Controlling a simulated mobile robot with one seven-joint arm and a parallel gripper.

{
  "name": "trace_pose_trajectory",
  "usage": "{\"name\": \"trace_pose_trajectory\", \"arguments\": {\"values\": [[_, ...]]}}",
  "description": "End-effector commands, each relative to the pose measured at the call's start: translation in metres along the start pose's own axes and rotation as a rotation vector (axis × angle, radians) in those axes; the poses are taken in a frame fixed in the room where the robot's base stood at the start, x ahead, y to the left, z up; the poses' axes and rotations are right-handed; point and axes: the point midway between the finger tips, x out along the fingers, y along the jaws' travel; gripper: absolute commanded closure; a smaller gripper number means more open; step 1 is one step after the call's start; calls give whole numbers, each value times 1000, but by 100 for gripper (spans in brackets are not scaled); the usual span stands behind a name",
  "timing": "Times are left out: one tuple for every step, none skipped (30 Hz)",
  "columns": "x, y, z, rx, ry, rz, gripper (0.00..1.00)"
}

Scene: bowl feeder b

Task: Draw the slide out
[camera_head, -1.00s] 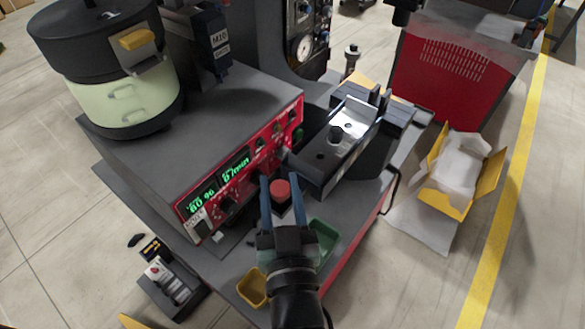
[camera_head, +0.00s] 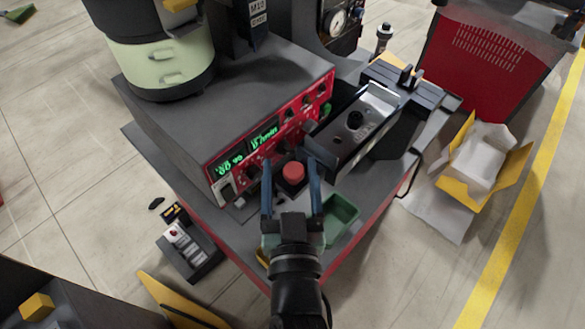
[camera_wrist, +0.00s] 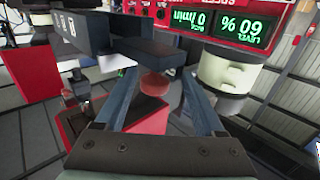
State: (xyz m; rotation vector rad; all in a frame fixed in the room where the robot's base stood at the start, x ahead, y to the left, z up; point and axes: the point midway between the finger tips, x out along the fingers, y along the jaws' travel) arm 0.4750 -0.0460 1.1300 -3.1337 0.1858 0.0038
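The slide (camera_head: 349,136) is a grey metal plate with a black knob (camera_head: 355,119), set in a dark channel on the machine table. The plate's far end has a bright raised edge. My gripper (camera_head: 291,167) is open and empty in front of the slide's near end, to its lower left in the head view. A red round button (camera_head: 293,172) shows between the fingers in that view. The wrist view also shows the button (camera_wrist: 155,84) between my two fingers (camera_wrist: 155,80). A dark block (camera_wrist: 145,50) lies across the left finger's tip there; whether they touch, I cannot tell.
A red control panel (camera_head: 270,135) with green displays is left of the slide. A green bin (camera_head: 341,212) is right of my gripper. A bowl feeder (camera_head: 160,65) stands on the control box. A yellow-flapped box (camera_head: 480,165) lies on the floor at right.

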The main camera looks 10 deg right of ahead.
Motion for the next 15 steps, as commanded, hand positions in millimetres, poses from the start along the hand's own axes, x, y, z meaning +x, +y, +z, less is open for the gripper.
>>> {"name": "trace_pose_trajectory", "arguments": {"values": [[0,1,-1,-1,1,1,30],[0,1,-1,-1,2,2,30],[0,1,-1,-2,2,2,30],[0,1,-1,-2,2,3,30],[0,1,-1,-2,3,3,30],[0,1,-1,-2,3,3,30],[0,2,-1,-2,3,3,30],[-1,2,-1,-2,3,3,30],[-2,2,0,-2,3,3,30],[-4,2,0,-2,3,3,30],[-6,1,0,-2,2,3,30],[-10,1,1,-1,2,3,30],[-13,1,1,-1,2,3,30],[-17,1,2,-1,1,3,30],[-23,1,2,-1,1,2,30]]}}
